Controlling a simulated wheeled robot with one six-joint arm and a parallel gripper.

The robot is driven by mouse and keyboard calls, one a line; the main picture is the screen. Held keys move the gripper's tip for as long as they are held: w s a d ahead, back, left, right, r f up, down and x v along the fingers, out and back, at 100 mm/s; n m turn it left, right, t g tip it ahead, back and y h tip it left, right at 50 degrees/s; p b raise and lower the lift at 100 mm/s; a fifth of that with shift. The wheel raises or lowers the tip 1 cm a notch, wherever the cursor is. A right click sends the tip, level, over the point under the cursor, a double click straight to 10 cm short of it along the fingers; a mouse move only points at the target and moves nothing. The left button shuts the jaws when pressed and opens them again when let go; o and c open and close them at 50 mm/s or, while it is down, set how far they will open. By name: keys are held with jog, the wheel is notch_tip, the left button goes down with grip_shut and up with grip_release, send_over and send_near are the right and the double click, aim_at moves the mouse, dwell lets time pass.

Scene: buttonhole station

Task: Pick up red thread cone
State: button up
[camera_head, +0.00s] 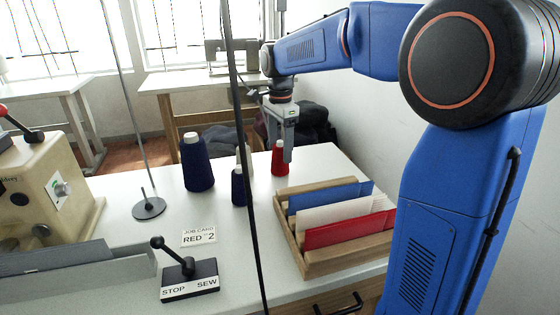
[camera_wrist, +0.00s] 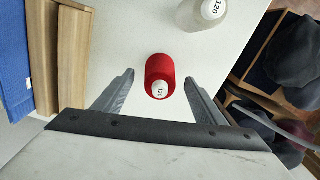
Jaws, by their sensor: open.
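The red thread cone (camera_head: 279,160) stands upright on the white table (camera_head: 328,159), near its back edge, behind the wooden rack. The wrist view shows the same red cone (camera_wrist: 160,72) from above, with a white top marked 120. My gripper (camera_head: 288,158) is open and empty; in the head view it hangs just in front of the cone and partly hides it. In the wrist view my two fingers (camera_wrist: 158,84) lie left and right of the cone, apart from it, with the cone roughly midway between them.
A cream cone (camera_wrist: 200,12) stands close to the red one. A large navy cone (camera_head: 197,163) and a small navy cone (camera_head: 239,187) stand left. The wooden rack (camera_head: 284,226) holds blue, white and red pieces. A stop/sew lever box (camera_head: 189,280) and job card (camera_head: 198,235) lie in front.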

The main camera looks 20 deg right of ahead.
aim_at(279, 169)
jog(key=shift+f, duration=1.45)
jog(key=c, duration=1.2)
jog(key=shift+r, duration=0.1)
